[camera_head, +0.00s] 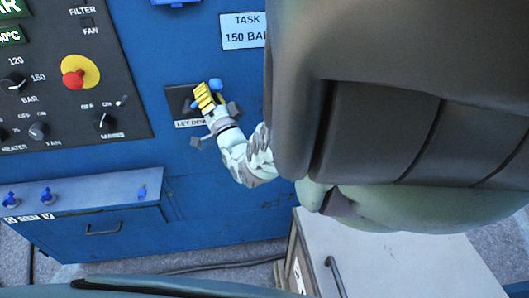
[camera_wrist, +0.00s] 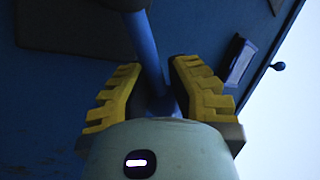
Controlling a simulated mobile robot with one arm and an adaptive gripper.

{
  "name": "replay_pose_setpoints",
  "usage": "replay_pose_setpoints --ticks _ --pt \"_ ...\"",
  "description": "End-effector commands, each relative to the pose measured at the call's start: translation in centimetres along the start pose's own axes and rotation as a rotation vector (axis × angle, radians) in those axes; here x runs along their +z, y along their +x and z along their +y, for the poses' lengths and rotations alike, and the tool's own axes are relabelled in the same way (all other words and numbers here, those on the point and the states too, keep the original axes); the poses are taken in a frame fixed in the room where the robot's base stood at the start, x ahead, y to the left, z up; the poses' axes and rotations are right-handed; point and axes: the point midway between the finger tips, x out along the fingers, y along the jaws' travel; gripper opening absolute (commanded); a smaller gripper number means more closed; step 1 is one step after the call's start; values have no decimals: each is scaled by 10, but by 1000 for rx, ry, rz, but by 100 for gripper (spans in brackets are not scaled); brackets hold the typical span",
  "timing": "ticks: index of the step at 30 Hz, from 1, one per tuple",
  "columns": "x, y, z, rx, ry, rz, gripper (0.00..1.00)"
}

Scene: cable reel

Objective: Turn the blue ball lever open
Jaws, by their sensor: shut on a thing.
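The blue ball lever (camera_head: 215,85) sits on a dark plate (camera_head: 180,98) on the blue cabinet front, above a label that is partly covered and seems to read "LET DOWN". My gripper (camera_head: 205,97) with yellow fingers is at the lever, just below its ball. In the wrist view the blue lever rod (camera_wrist: 148,55) runs down between the two yellow fingers of my gripper (camera_wrist: 155,90), and the fingers are shut on it. The ball end is not clear in the wrist view. My arm hides part of the plate and label.
A control panel with a red emergency button (camera_head: 74,78) and knobs is at the left. A ledge with small blue levers (camera_head: 48,194) juts out at lower left. A pale cabinet (camera_head: 400,265) stands at lower right. A task sign (camera_head: 243,31) is above.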

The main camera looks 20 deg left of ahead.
Motion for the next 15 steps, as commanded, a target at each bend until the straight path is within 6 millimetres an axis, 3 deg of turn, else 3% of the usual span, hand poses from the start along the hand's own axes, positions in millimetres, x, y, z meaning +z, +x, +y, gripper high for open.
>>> replay_pose_setpoints --ticks 1,15 --pt "-12 -6 14 16 9 42 0" --pt "-4 -20 33 17 228 182 0"
